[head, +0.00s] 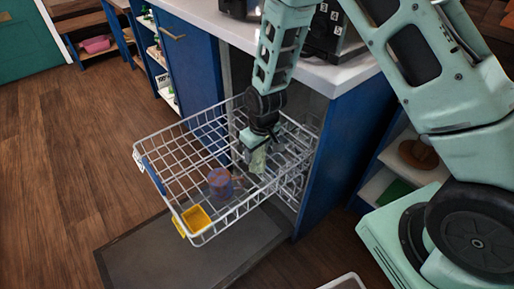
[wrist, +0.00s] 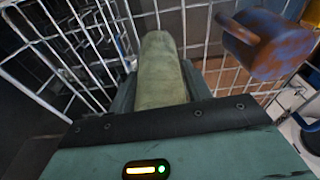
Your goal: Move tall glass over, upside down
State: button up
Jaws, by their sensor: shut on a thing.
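My gripper (head: 260,142) points down over the back right part of a white wire dishwasher rack (head: 160,187). It is shut on a tall, pale green glass (head: 258,161). In the wrist view the glass (wrist: 160,72) extends away from between the jaws, with the rack wires (wrist: 85,50) around it. I cannot tell which end is its mouth, or whether it touches the rack floor. The part inside the jaws is hidden.
A mottled blue and rust mug (head: 220,182) and a yellow square dish (head: 196,219) are in the rack's front part. A white counter (head: 320,73) and a blue cabinet panel (head: 335,150) stand close behind and right.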

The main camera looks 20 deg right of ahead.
jog(key=shift+f, duration=0.15)
jog(key=o, duration=1.2)
jog(key=shift+c, duration=0.2)
jog(key=r, duration=0.4)
jog(key=s+r+p, duration=0.1)
jog(key=r, duration=0.7)
jog(key=shift+s+d+p, duration=0.35)
jog(key=s+a+r+n+g, duration=0.1)
jog(key=s+a+r, duration=0.3)
jog(key=s+r, duration=0.15)
jog(key=s+a+r+n, duration=0.1)
jog(key=s+a+r, duration=0.25)
jog(key=s, duration=0.35)
jog(key=s+r+n, duration=0.1)
jog(key=s+r, duration=0.3)
jog(key=s, duration=0.9)
notch_tip(320, 180, up, 13)
jog(key=p, duration=1.3)
jog(key=shift+w+d+r+g, duration=0.15)
jog(key=shift+w+d+g, duration=0.05)
jog(key=shift+d+g, duration=0.1)
